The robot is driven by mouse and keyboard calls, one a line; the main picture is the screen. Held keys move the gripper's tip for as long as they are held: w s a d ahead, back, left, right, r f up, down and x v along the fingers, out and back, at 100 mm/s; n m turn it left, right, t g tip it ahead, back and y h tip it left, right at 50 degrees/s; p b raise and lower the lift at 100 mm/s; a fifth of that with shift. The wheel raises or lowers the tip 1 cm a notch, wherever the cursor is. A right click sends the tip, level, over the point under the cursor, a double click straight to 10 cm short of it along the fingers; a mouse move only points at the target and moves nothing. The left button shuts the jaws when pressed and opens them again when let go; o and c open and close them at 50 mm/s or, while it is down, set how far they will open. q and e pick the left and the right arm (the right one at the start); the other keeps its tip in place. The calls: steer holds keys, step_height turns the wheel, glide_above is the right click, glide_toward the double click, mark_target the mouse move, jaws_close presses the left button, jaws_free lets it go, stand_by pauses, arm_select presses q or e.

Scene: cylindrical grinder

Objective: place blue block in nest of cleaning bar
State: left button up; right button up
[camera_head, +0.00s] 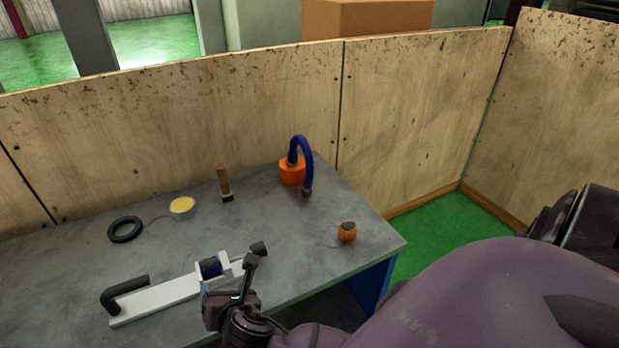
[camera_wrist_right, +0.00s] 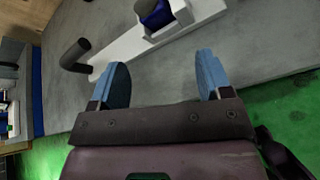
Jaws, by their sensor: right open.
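The white cleaning bar (camera_head: 160,298) lies on the grey table, with a dark handle at its left end and a dark knob at its right end; it also shows in the right wrist view (camera_wrist_right: 118,52). The dark blue block (camera_head: 210,267) sits between the white walls of the nest, and it shows there in the right wrist view (camera_wrist_right: 155,14), cut by the top edge. How deep it sits, I cannot tell. My right gripper (camera_head: 230,284) is open, its blue fingers (camera_wrist_right: 163,74) empty and apart from the block, at the near side of the bar. My left gripper is out of view.
On the table (camera_head: 300,245) stand a black ring (camera_head: 125,230), a yellow-topped cup (camera_head: 181,206), a wooden-handled brush (camera_head: 224,184), an orange base with blue hose (camera_head: 292,172) and a small orange item (camera_head: 347,232). Wooden panels (camera_head: 200,120) close off the back.

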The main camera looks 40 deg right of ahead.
steer(key=s+d+f+m+y, duration=0.1)
steer(key=s+d+f+m, duration=0.4)
steer(key=m, duration=0.8)
steer(key=s+d+f+m+y, duration=0.1)
steer(key=s+d+f+m, duration=0.3)
steer(key=m, duration=1)
steer(key=s+d, duration=0.3)
steer(key=s, duration=0.2)
steer(key=shift+d+f, duration=0.15)
steer(key=shift+f, duration=0.2)
steer(key=shift+s, duration=0.1)
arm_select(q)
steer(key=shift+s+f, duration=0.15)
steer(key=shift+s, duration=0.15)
